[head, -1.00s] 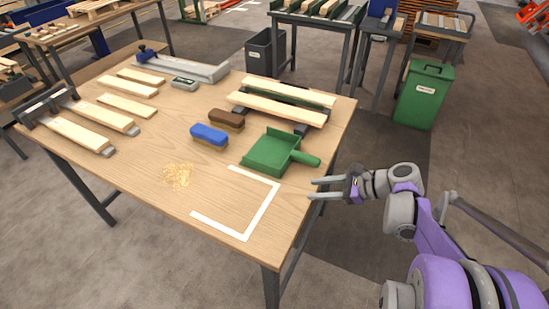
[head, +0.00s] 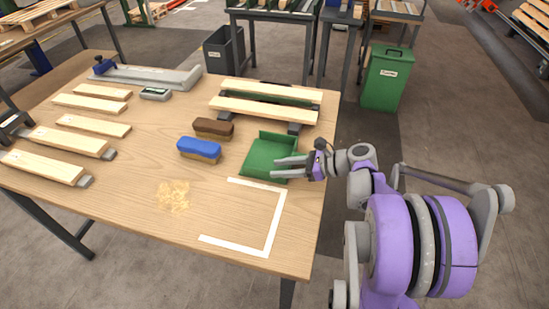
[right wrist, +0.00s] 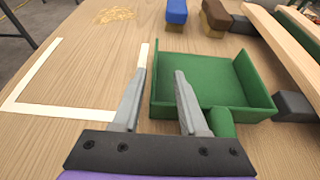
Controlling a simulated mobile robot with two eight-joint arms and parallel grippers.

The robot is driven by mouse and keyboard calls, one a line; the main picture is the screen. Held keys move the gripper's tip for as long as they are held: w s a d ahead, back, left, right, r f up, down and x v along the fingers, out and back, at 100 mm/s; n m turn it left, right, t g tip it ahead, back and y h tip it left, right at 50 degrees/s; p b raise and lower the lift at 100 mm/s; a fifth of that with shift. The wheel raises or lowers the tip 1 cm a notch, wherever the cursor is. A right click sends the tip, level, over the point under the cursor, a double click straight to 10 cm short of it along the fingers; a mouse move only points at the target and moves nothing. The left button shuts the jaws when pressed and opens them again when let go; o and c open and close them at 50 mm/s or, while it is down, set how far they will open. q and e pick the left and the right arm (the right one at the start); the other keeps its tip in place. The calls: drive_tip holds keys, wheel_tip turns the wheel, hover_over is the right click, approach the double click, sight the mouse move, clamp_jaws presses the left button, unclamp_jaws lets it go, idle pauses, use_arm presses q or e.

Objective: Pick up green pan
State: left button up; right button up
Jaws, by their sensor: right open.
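The green pan (head: 262,152) lies on the wooden table, beside the white taped corner outline. My right gripper (head: 273,168) is open at the pan's near right side, its fingers overlapping the pan in the head view and partly hiding it. In the right wrist view the pan (right wrist: 215,82) sits ahead and to the right. The left finger there is outside the pan's left edge and the right finger overlaps the pan. The pan's short green handle (right wrist: 222,122) is to the right of both fingers, not between them. Contact cannot be told. My left gripper is not in view.
A blue brush (head: 198,148) and a brown brush (head: 213,127) lie left of the pan. Wooden planks on supports (head: 262,108) stand behind it. Sawdust (head: 173,196) lies front left. The taped outline (head: 277,222) is empty. A green bin (head: 387,78) stands beyond the table.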

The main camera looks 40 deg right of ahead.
sight(261, 178)
drive_tip(key=x, duration=0.7)
drive_tip(key=shift+s+a+f, duration=0.15)
drive_tip(key=shift+s+a, duration=0.1)
clamp_jaws()
idle(1.1)
